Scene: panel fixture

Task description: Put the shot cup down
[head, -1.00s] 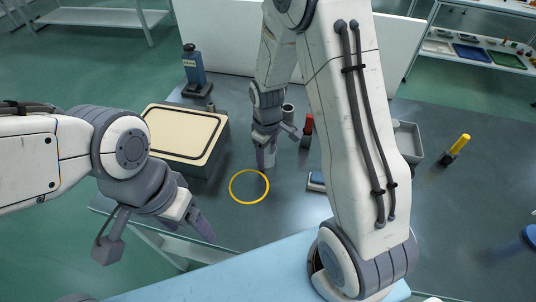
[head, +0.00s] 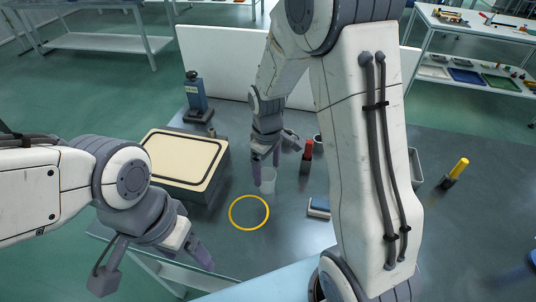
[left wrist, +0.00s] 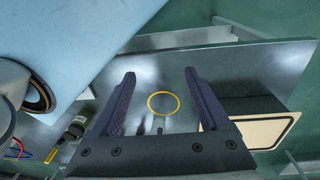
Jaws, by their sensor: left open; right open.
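The shot cup (head: 267,181) is a small translucent cup. In the head view it appears upright on the grey table, just beyond the yellow ring (head: 249,212) and outside it. My right gripper (head: 266,168) is open and points down, with its fingers close above and beside the cup. Whether a finger touches the cup I cannot tell. My left gripper (head: 153,265) is open and empty at the table's near left edge. In the left wrist view its open fingers (left wrist: 160,77) frame the ring (left wrist: 163,103); the cup is hard to make out there.
A cream-topped box (head: 185,158) stands left of the ring. A blue device (head: 196,97) stands behind it. A yellow-topped marker (head: 457,172) stands farther right. A white panel (head: 225,55) closes the back.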

